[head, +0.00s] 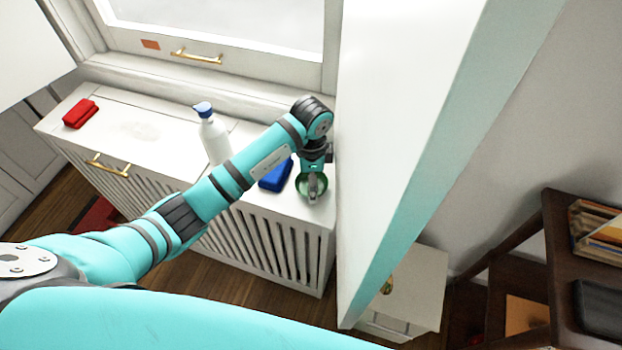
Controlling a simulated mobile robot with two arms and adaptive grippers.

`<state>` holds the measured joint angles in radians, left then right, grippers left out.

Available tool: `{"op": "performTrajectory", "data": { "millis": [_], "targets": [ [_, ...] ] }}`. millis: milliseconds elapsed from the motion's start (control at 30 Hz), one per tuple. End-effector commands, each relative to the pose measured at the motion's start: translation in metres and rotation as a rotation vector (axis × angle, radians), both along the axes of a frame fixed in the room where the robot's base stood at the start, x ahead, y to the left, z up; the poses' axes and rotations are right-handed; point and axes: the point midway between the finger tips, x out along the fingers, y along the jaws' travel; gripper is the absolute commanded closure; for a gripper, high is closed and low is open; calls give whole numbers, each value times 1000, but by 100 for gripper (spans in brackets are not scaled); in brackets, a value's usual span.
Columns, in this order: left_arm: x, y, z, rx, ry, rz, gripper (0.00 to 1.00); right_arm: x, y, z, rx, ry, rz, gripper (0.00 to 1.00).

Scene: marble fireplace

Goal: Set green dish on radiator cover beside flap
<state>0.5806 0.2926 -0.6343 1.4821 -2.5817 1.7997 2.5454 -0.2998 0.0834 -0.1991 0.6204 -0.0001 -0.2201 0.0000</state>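The green dish (323,184) is small and round and sits at the right end of the white radiator cover's top (255,205). My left gripper (313,196) reaches down over the dish, with its fingers at the bowl. The gripper hides part of the dish, and I cannot tell whether the fingers grip its rim. A flap with a brass handle (108,165) appears to be at the cover's left front; its outline is unclear. My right gripper is not in view.
A white bottle with a blue cap (212,135), a blue block (275,176) and a red block (80,113) stand on the cover. A tall white panel with a teal edge (415,90) rises close to the gripper's right. The cover's left top is mostly clear.

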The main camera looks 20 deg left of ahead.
Motion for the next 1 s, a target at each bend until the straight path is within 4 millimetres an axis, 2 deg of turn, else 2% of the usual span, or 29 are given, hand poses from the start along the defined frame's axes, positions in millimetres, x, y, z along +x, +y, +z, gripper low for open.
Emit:
{"op": "performTrajectory", "data": {
  "millis": [33, 200, 567, 767, 933, 1000],
  "targets": [
    [0, 0, -1, 0, 0, 0, 23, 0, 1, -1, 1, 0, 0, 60],
    [0, 0, -1, 1, 1, 0, 2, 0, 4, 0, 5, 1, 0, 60],
    [0, 0, 6, 0, -1, 0, 2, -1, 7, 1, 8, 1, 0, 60],
    [1, 0, 39, -1, -6, -1, 2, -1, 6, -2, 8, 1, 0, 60],
    [1, 0, 77, 0, -5, -1, 2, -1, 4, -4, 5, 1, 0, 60],
    [1, 1, 94, 2, -5, -1, 2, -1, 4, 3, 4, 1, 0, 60]
  ]
}}
